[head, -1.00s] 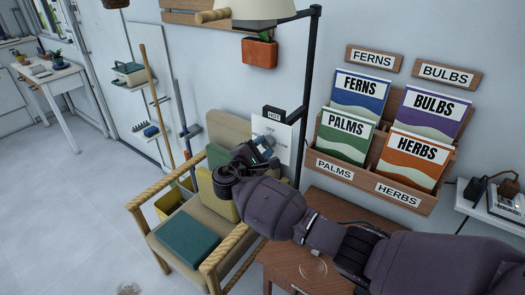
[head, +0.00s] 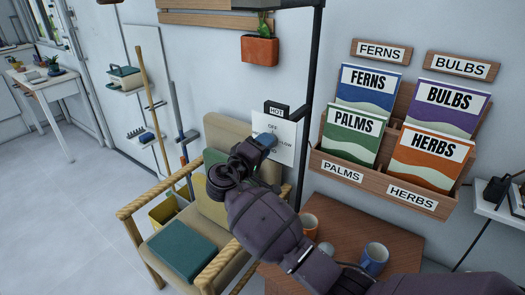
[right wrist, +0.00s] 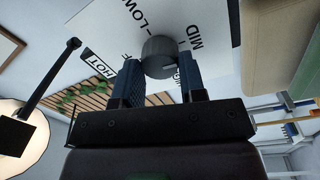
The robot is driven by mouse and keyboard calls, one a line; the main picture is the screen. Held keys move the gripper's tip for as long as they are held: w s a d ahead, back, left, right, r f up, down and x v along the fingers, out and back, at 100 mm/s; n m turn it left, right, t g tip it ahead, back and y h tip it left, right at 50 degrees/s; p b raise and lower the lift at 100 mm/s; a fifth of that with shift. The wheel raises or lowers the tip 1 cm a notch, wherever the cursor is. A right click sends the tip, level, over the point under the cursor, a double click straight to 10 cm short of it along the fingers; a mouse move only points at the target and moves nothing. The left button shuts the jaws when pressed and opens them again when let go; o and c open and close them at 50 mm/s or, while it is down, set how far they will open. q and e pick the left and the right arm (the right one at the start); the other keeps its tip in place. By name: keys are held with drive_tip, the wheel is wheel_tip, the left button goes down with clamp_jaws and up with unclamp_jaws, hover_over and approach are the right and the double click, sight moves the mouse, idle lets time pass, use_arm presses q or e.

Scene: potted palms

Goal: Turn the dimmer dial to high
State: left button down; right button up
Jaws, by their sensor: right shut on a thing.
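The dimmer dial (right wrist: 160,50) is a grey round knob on a white panel (right wrist: 215,20) with printed labels; OFF, LOW and MID can be read. In the right wrist view my right gripper (right wrist: 160,78) has its two blue-grey fingers on either side of the dial, shut on it. A light mark shows on the dial's lower right; I cannot tell which label it meets. In the head view the panel (head: 286,143) is on the wall, and my right gripper (head: 264,141) hides the dial there. My left gripper is not in view.
A HOT sign (head: 277,110) is at the panel's top, beside a dark lamp pole (head: 308,90). A wooden chair (head: 225,133) with cushions stands below. A table (head: 340,238) with mugs (head: 374,256) is under my arm. A seed-packet rack (head: 368,178) hangs at right.

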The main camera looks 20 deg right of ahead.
use_arm(q)
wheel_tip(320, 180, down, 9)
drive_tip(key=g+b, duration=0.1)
drive_tip(key=b, duration=0.8)
drive_tip(key=shift+b, duration=0.35)
use_arm(e)
drive_tip(key=m+g, duration=0.1)
drive_tip(key=m, duration=1.4)
drive_tip(key=shift+m, duration=0.4)
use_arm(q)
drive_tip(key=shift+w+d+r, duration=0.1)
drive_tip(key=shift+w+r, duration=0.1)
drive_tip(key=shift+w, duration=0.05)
use_arm(e)
drive_tip(key=o, duration=0.9)
drive_tip(key=shift+r, duration=0.1)
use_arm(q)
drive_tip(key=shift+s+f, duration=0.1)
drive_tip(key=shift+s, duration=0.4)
